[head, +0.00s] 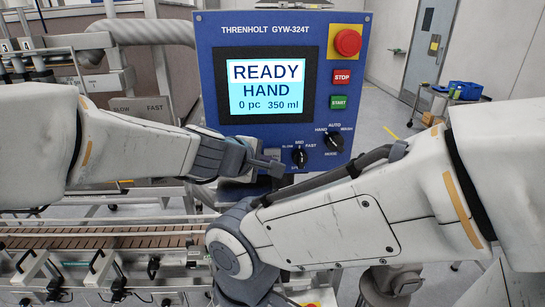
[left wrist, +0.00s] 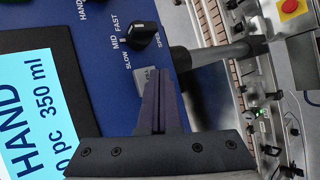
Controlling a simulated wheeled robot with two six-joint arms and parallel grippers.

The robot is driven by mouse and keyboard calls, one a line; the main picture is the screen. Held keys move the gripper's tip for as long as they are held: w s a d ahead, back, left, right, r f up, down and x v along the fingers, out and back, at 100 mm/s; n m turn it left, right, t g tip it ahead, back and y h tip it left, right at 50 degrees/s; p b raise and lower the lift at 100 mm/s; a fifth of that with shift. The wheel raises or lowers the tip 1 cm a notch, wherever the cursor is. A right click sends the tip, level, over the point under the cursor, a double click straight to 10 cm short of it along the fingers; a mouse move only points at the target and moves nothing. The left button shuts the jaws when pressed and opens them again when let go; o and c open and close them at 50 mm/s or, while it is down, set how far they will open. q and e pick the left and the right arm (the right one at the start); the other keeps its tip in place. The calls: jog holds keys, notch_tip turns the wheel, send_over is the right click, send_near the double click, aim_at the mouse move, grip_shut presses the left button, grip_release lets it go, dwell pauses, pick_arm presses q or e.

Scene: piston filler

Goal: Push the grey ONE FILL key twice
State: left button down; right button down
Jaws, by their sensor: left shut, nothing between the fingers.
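The grey ONE FILL key (left wrist: 150,78) shows in part in the left wrist view, on the blue panel below the speed knob. In the head view my left gripper covers the key's area. My left gripper (head: 275,167) is shut and empty, its tips close to the panel; it also shows in the left wrist view (left wrist: 178,62). Whether the tips touch the key I cannot tell. The screen (head: 266,84) reads READY, HAND, 0 pc, 350 ml. My right gripper is not in view.
The panel carries a speed knob (head: 299,157), a mode knob (head: 333,141), a red STOP key (head: 341,77), a green START key (head: 339,102) and a red emergency button (head: 347,42). My right arm crosses below the panel. A conveyor (head: 100,237) runs at the lower left.

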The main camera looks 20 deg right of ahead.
pick_arm(q)
jog(key=s, duration=0.2)
jog(key=s+a+b, duration=0.1)
jog(key=s, duration=0.1)
jog(key=shift+s+a, duration=0.2)
jog(key=shift+s, duration=0.2)
dwell(0.4)
